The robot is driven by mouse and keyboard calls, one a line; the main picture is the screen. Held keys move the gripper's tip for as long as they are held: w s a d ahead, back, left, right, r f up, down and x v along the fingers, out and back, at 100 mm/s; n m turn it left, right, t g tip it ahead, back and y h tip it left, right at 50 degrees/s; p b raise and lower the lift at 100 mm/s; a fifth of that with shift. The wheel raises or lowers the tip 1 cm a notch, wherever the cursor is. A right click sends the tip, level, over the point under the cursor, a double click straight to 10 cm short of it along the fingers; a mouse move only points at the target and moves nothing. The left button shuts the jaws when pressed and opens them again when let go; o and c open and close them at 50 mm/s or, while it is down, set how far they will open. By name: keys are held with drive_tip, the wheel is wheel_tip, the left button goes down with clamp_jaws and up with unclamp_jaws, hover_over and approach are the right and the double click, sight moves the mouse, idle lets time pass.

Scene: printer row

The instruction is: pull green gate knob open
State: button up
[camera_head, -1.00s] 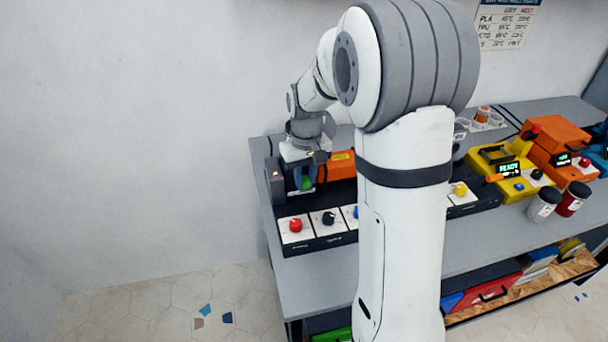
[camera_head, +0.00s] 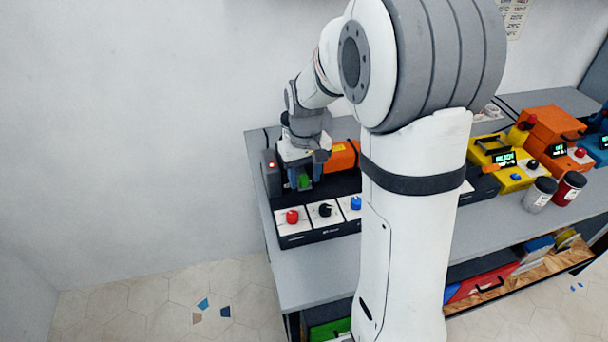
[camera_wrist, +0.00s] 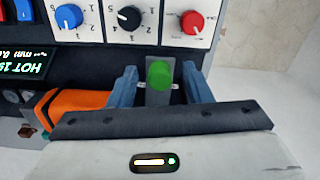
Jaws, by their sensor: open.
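The green gate knob (camera_wrist: 159,74) sits on a grey lever plate in the wrist view, midway between my two blue fingers. It also shows in the head view (camera_head: 304,181), partly covered by my gripper. My gripper (camera_wrist: 160,88) is open, with one finger on each side of the knob and a visible gap on both sides. In the head view my gripper (camera_head: 303,178) points down over the back of the black control panel. Whether the fingers reach below the knob's top is hard to tell.
In front of the knob lie a red knob (camera_head: 292,216), a black knob (camera_head: 325,210) and a blue knob (camera_head: 356,203) on white plates. An orange block (camera_head: 345,155) stands close on the right. A dark post (camera_head: 271,174) stands close on the left.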

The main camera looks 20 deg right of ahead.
sight(305, 178)
wheel_tip(305, 178, up, 7)
drive_tip(key=shift+w, duration=0.1)
drive_tip(key=shift+d+r, duration=0.1)
drive_tip(key=shift+r, duration=0.25)
idle(0.3)
drive_tip(key=shift+s+r, duration=0.1)
drive_tip(key=shift+s, duration=0.15)
drive_tip(key=s+m+t, duration=0.1)
drive_tip(key=s+t, duration=0.2)
drive_tip(key=s, duration=1.6)
drive_tip(key=shift+a+f+m, duration=0.2)
drive_tip(key=shift+a+m, duration=0.1)
drive_tip(key=shift+m, duration=0.1)
drive_tip(key=shift+c, duration=0.2)
